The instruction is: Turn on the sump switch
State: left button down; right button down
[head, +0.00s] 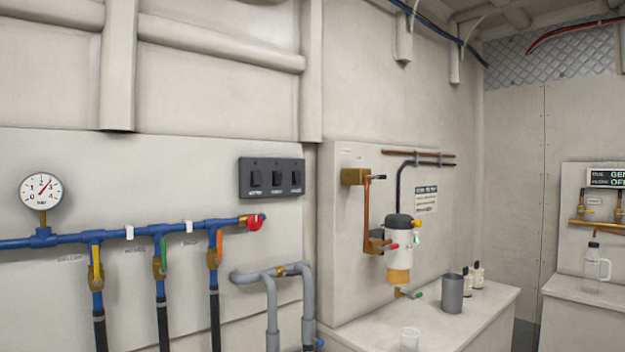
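A dark switch panel (272,163) is fixed to the wall left of the corner, above the blue pipe. It carries three black rocker switches in a row: a left one (255,180), a middle one (276,179) and a right one (296,178). Each has a small label below it, too small to read surely, so I cannot tell which is the sump switch. I cannot tell whether any rocker is on or off. Neither of my grippers is in view.
A blue pipe (140,232) with several coloured valve handles, a red knob (256,222) and a pressure gauge (41,191) runs below the panel. Grey pipes (272,275) stand beneath it. A counter (470,318) at right holds a grey cup (453,293) and small bottles.

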aim_at(279, 174)
jog(key=i+l, duration=0.15)
jog(key=l, duration=0.25)
jog(key=i+l+u, duration=0.1)
jog(key=l, duration=0.25)
jog(key=i+l, duration=0.25)
jog(key=l, duration=0.15)
jog(key=i+l+u, duration=0.1)
jog(key=l, duration=0.3)
jog(key=i+l, duration=0.2)
jog(key=l, duration=0.2)
